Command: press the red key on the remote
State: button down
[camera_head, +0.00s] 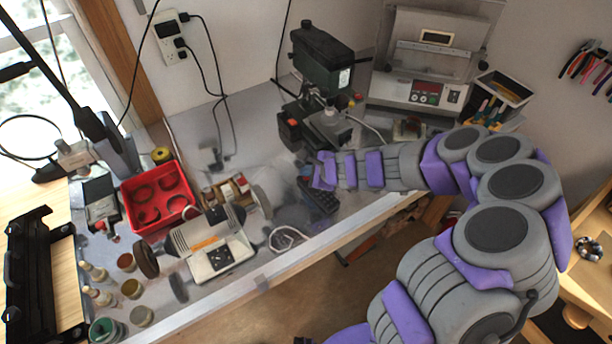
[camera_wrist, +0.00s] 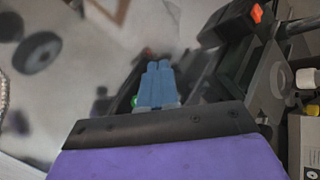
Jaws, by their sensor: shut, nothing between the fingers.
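The remote (camera_head: 320,196) is a dark, slim block with small keys, lying on the grey bench top near the front edge. My gripper (camera_head: 316,170) is over its far end and hides part of it. In the wrist view my blue fingertips (camera_wrist: 159,66) are together with nothing between them. A dark object, probably the remote (camera_wrist: 122,98), shows on either side of the fingers, with a small green spot beside them. I cannot make out the red key in either view. I cannot tell whether the fingertips touch the remote.
A green drill press (camera_head: 322,60) stands just behind my gripper; its dark base also shows in the wrist view (camera_wrist: 232,30). A bench grinder (camera_head: 208,240), a red tray (camera_head: 157,198) and several jars stand to the left.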

jog(key=shift+f, duration=0.15)
dwell(0.3)
jog(key=shift+r+p, duration=0.6)
jog(key=shift+r, duration=0.1)
notch_tip(320, 180, up, 6)
jog(key=p, duration=0.5)
dwell(1.5)
